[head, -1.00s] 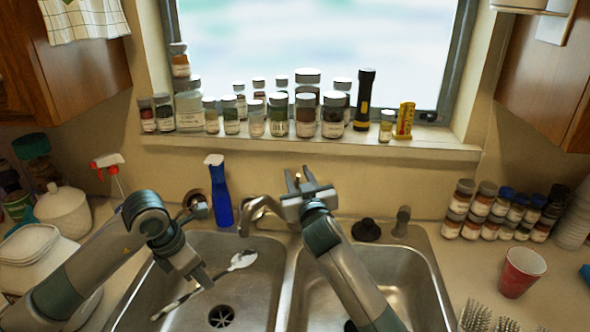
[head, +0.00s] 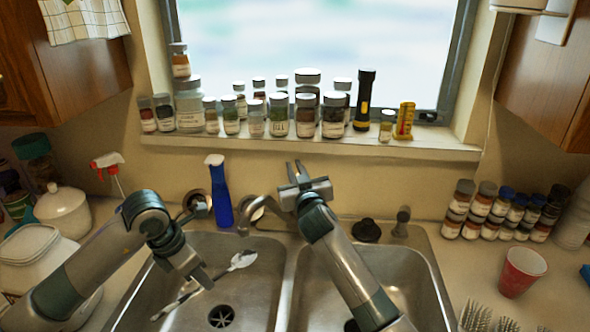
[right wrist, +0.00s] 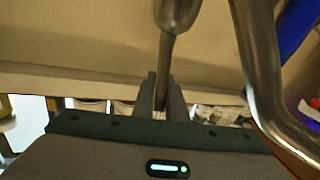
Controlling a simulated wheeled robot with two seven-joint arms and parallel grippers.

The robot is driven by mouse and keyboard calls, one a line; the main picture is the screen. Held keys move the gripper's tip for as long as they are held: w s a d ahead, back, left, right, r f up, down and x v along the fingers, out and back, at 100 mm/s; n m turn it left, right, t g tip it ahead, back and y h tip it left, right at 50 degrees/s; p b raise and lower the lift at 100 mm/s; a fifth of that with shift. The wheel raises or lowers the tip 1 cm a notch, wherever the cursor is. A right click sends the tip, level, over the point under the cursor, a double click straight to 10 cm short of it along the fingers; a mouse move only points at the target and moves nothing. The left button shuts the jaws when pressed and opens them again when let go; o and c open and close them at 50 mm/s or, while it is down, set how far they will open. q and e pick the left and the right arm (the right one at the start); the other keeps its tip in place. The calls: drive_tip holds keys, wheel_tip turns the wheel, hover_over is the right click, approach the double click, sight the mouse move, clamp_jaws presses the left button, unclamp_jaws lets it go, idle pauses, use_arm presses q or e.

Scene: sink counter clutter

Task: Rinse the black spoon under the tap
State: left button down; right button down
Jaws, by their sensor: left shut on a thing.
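The spoon (head: 243,260) looks silvery with dark parts on its handle, and is tilted over the left sink basin (head: 262,300). My left gripper (head: 204,280) is shut on its handle, with the bowl sticking out to the right. The tap (head: 258,203) has its curved spout end just above the spoon's bowl in the picture; no water stream shows. My right gripper (head: 294,170) is behind the sink beside the tap, fingers apart and pointing to the wall. In the right wrist view a metal lever (right wrist: 168,50) lies between its fingers; contact is unclear.
Several jars (head: 305,115) line the window sill (head: 330,148). A red cup (head: 521,272) and stacked spice jars (head: 490,212) stand on the right counter. The right basin (head: 408,290) is partly under my right arm.

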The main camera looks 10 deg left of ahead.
drive_tip(key=shift+w+a+r+g+h, duration=0.1)
drive_tip(key=shift+w+r+g+h, duration=0.15)
drive_tip(key=shift+w+g, duration=0.25)
drive_tip(key=shift+w+f+g+h, duration=0.25)
drive_tip(key=shift+w+g, duration=0.1)
drive_tip(key=shift+g, duration=0.35)
drive_tip(key=c, duration=1.8)
unclamp_jaws()
drive_tip(key=shift+o, duration=0.2)
drive_tip(key=shift+s+r, duration=0.1)
drive_tip(key=shift+s, duration=0.05)
drive_tip(key=v, duration=1.1)
drive_tip(key=shift+s, duration=0.35)
